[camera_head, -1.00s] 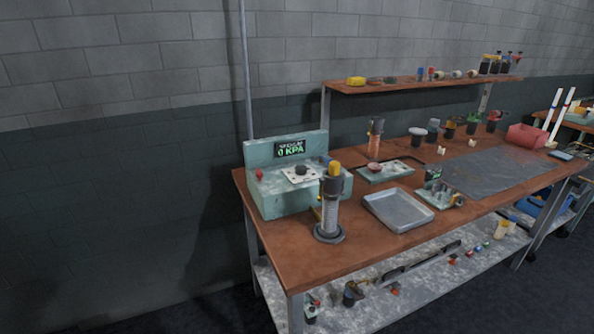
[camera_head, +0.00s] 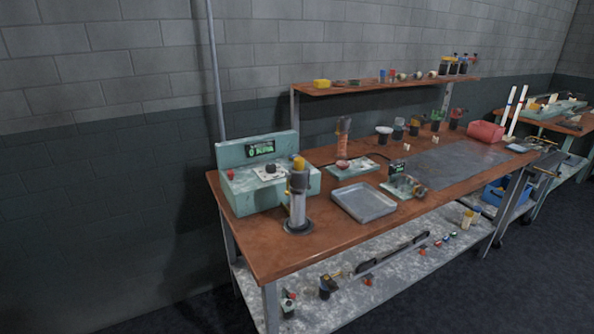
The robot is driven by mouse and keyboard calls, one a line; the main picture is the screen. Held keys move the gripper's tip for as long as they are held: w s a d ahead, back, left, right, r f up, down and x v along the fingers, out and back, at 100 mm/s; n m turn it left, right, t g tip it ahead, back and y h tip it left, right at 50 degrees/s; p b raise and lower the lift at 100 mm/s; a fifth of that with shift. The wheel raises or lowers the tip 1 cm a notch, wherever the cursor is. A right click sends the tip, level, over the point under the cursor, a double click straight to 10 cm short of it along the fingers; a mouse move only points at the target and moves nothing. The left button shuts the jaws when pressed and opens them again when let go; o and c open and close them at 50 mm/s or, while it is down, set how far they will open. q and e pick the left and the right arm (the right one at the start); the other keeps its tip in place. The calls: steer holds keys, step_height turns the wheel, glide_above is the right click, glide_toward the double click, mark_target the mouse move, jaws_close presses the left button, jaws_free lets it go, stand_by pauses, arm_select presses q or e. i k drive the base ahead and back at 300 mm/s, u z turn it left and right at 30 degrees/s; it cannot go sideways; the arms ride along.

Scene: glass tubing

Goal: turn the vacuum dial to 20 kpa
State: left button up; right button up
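The vacuum unit is a pale green box (camera_head: 238,199) at the left end of the wooden workbench. Its upright back panel carries a small dark display (camera_head: 261,150) with green characters; they are blurred now, and one second ago read 0 KPA. A dark round dial (camera_head: 270,168) sits on a white plate on the sloped top. A red button (camera_head: 230,174) is to its left. A cylinder tool with a yellow top (camera_head: 298,200) stands just in front of the unit, close to its right side. Neither of my grippers is in view.
A grey metal tray (camera_head: 364,203) lies right of the cylinder. A dark mat (camera_head: 460,163) and a red bin (camera_head: 486,132) are farther right. A shelf (camera_head: 385,86) stands at the back. The floor left of the bench is clear.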

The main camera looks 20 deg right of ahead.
mark_target(270, 168)
steer(key=z, duration=0.5)
steer(key=k, duration=1.1)
steer(key=z, duration=1)
steer(key=i, duration=0.65)
steer(key=z, duration=0.7)
steer(key=i, duration=1.6)
steer(key=u, duration=1.3)
steer(key=i, duration=0.45)
steer(key=u, duration=0.4)
